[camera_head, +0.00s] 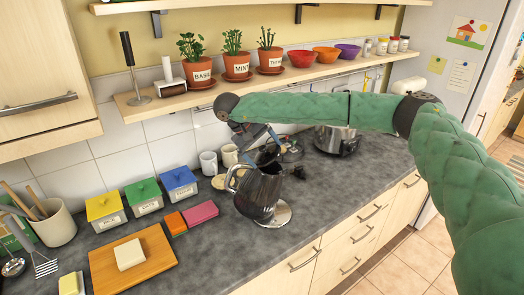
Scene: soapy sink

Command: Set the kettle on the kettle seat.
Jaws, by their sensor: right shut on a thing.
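The kettle (259,194) is a dark, shiny jug with a curved handle on its left side, near the front of the counter. It looks slightly tilted. The kettle seat (281,217) is a round silver disc at the kettle's bottom right, partly hidden behind the kettle. I cannot tell whether the kettle touches the seat or hangs just above it. My right gripper (268,158) reaches down from the green-sleeved arm and is shut at the kettle's top. Its fingertips are hard to make out. My left gripper is not in view.
White mugs (209,163) and a steel pot (337,139) stand behind. Left are lidded boxes (145,195), sponges (201,213) and a cutting board (132,266). A plant shelf (190,97) hangs above. The counter (345,187) right of the seat is clear.

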